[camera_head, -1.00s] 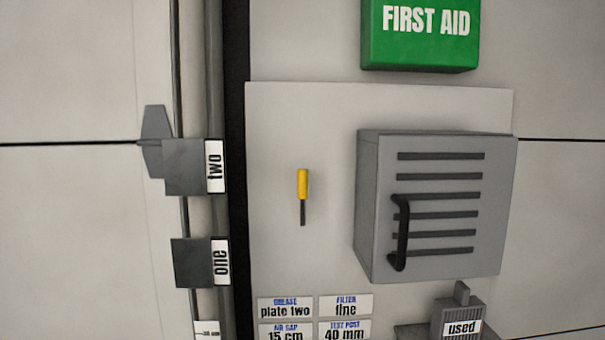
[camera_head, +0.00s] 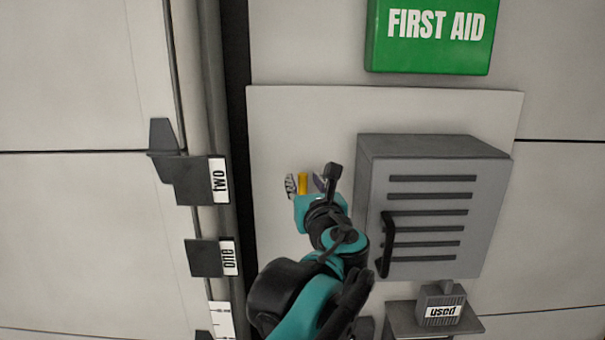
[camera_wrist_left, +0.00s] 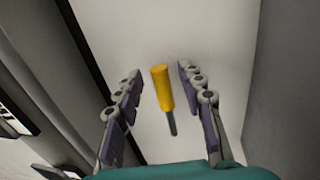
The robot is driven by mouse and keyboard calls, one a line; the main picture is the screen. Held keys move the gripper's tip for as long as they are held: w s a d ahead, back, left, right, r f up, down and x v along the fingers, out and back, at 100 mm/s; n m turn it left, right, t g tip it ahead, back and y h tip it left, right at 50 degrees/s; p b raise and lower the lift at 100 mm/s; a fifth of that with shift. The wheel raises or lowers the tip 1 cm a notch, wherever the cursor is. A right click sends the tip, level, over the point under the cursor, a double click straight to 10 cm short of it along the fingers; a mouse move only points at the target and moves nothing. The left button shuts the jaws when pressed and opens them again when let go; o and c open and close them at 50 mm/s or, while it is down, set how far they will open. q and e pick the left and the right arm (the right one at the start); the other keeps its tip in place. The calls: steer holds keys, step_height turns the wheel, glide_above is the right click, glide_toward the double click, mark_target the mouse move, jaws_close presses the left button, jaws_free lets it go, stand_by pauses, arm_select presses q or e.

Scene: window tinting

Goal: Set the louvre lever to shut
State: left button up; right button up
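The lever has a yellow handle (camera_head: 303,183) on a thin dark stem and stands on the pale wall panel, left of the grey louvred box (camera_head: 430,205). In the left wrist view the yellow handle (camera_wrist_left: 162,88) points up, with its dark stem below. My left gripper (camera_head: 305,184) is at the lever, and its open fingers (camera_wrist_left: 160,85) lie on both sides of the handle with a gap to each. In the head view the gripper hides the lever's stem. My right gripper is in neither view.
The louvred box with its black handle (camera_head: 386,245) stands out from the panel close to the right of my left arm. A green first aid box (camera_head: 430,35) is above. Posts marked two (camera_head: 195,181) and one (camera_head: 207,258) are at left. A "used" block (camera_head: 441,304) sits low right.

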arm_select(q)
steer(key=shift+w+a, duration=0.15)
steer(key=shift+w, duration=0.9)
steer(key=shift+w+a, duration=0.1)
steer(key=shift+w, duration=0.1)
jaws_close()
